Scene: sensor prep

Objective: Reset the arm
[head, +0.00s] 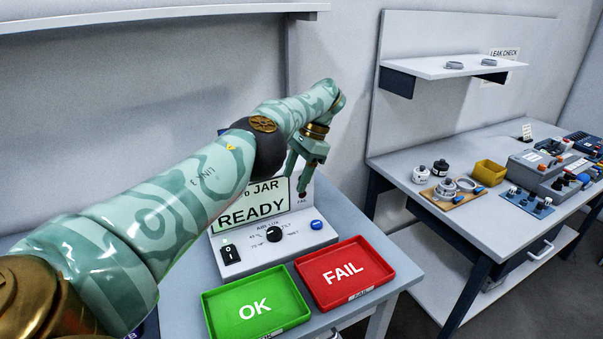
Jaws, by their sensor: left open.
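My left arm comes in from the lower left and stretches across the head view. My left gripper (297,179) hangs at its end, fingers downward, in front of the upper right part of a grey test device (270,245). It is open, with nothing seen between its fingers. My arm and gripper hide part of the device's sign (258,213), which reads "JAR" and "READY". My right gripper is out of view.
A green OK tray (215,312) and a red FAIL tray (385,252) lie empty in front of the device. A second table (400,168) at right holds jars, a yellow bin (490,173) and instruments. A shelf (440,66) hangs above it. A floor gap separates the tables.

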